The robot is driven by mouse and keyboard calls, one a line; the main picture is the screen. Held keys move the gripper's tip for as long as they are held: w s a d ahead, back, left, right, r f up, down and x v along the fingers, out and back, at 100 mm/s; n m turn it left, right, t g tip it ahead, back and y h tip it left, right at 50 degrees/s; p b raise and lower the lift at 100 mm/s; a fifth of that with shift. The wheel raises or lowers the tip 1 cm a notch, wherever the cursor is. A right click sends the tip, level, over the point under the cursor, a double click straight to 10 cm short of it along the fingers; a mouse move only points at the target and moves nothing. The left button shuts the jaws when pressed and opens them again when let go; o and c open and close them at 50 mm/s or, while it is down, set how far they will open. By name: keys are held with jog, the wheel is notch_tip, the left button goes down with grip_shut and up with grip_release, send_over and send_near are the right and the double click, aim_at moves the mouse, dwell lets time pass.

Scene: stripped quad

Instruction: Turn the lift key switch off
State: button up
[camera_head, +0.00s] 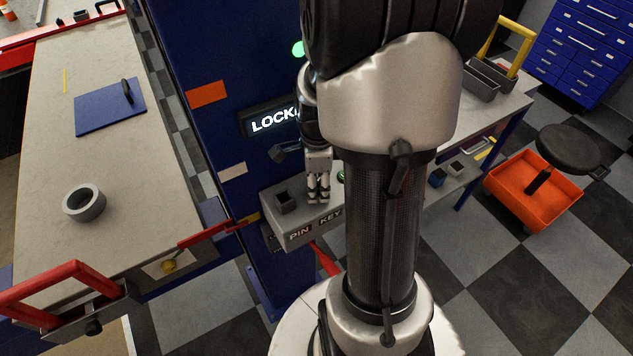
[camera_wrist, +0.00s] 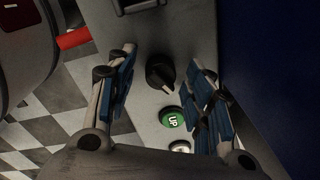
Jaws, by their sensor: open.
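In the wrist view a round black knob (camera_wrist: 160,72) with a light pointer mark sits on a grey control panel (camera_wrist: 148,100). The mark points toward the lower right of the picture. My gripper (camera_wrist: 163,85) is open, with one blue-padded finger on each side of the knob; I see no contact. In the head view my gripper (camera_head: 318,192) is over the grey control box (camera_head: 290,235), which carries the words PIN and KEY. My arm hides the right part of that box and the knob.
A green UP button (camera_wrist: 172,117) lies close below the knob, near the right finger. A blue lift column (camera_head: 215,130) with a lit LOCK sign (camera_head: 270,120) rises behind the box. A grey bench (camera_head: 120,200) with a grey ring (camera_head: 84,203) stands left.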

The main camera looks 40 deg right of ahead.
jog(key=c, duration=1)
jog(key=shift+c, duration=0.2)
jog(key=shift+n, duration=0.4)
jog(key=n+p, duration=0.1)
jog(key=n, duration=0.4)
jog(key=n+p, duration=0.1)
jog(key=n, duration=0.5)
jog(key=shift+y, duration=0.3)
jog(key=o, duration=1)
jog(key=shift+o, duration=0.2)
